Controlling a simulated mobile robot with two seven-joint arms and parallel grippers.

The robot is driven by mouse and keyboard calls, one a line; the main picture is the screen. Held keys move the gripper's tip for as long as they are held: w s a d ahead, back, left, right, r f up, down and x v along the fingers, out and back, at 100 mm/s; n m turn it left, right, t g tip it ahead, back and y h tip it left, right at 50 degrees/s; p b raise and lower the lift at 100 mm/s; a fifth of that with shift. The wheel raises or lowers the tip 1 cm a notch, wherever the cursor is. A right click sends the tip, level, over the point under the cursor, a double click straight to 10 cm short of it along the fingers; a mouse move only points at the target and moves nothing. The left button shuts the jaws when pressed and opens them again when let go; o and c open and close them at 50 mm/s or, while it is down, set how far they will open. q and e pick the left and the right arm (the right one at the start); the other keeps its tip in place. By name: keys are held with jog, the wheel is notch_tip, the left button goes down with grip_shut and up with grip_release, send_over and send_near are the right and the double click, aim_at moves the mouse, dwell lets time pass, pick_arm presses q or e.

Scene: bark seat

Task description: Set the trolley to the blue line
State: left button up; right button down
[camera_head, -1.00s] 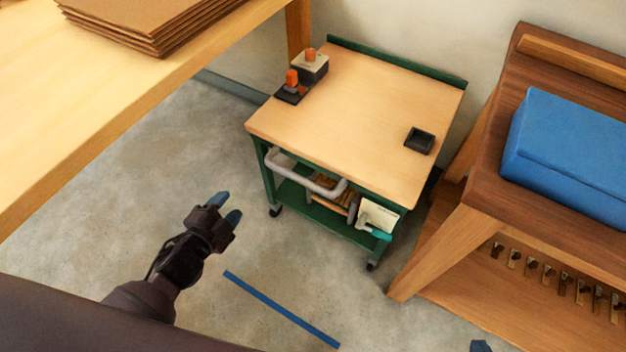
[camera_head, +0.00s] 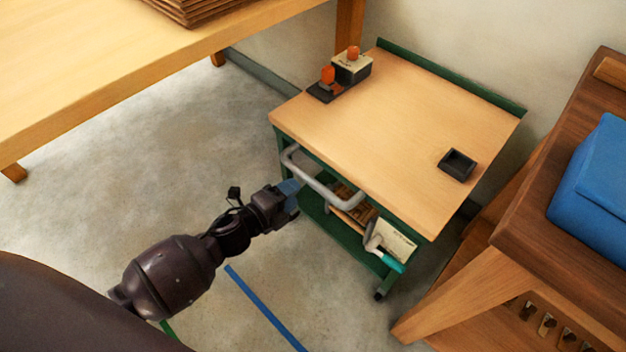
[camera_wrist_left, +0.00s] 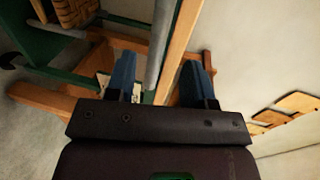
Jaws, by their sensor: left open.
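The trolley (camera_head: 400,125) has a pale wooden top and a green frame on castors; it stands against the wall. Its grey handle (camera_head: 322,184) runs along the near side. The blue line (camera_head: 263,307) lies on the floor nearer me, clear of the trolley. My left gripper (camera_head: 292,196) is open, with its blue fingertips close beside the handle's left part. In the left wrist view the handle (camera_wrist_left: 161,40) appears between the two open fingers (camera_wrist_left: 160,80); I cannot tell whether they touch it. My right gripper is not in view.
A black-and-cream device with orange knobs (camera_head: 351,66) and a small black tray (camera_head: 457,165) sit on the trolley top. A wooden bench with a blue box (camera_head: 592,185) stands close on the right. A table (camera_head: 110,75) is at upper left. Floor at left is clear.

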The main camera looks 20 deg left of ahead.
aim_at(308, 183)
pick_arm(q)
jog(key=b+x, duration=0.1)
jog(key=x, duration=0.6)
jog(key=shift+w+f, duration=0.1)
jog(key=shift+w, duration=0.05)
grip_shut()
